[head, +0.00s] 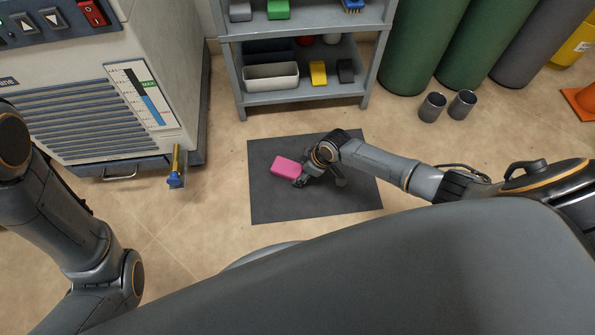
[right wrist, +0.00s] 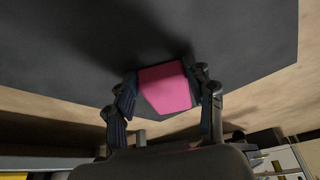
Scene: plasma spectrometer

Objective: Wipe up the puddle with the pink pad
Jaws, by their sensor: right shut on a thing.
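The pink pad (head: 286,169) is at the dark grey mat (head: 270,205) on the floor in the head view. My right gripper (head: 300,180) is shut on the pad's right end. In the right wrist view the pink pad (right wrist: 166,88) sits between the two fingers of the gripper (right wrist: 168,100), with the mat (right wrist: 240,40) close beyond it. I cannot tell whether the pad touches the mat. No puddle can be made out on the floor or mat. In the head view my left arm shows at the left edge, but its gripper is out of view.
A grey shelf (head: 300,98) with a white bin (head: 271,76) and several blocks stands behind the mat. A cabinet with a blue-tapped brass drain (head: 175,168) is at left. Two grey cups (head: 432,107) and several cylinders (head: 424,45) stand at back right. Floor left of the mat is clear.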

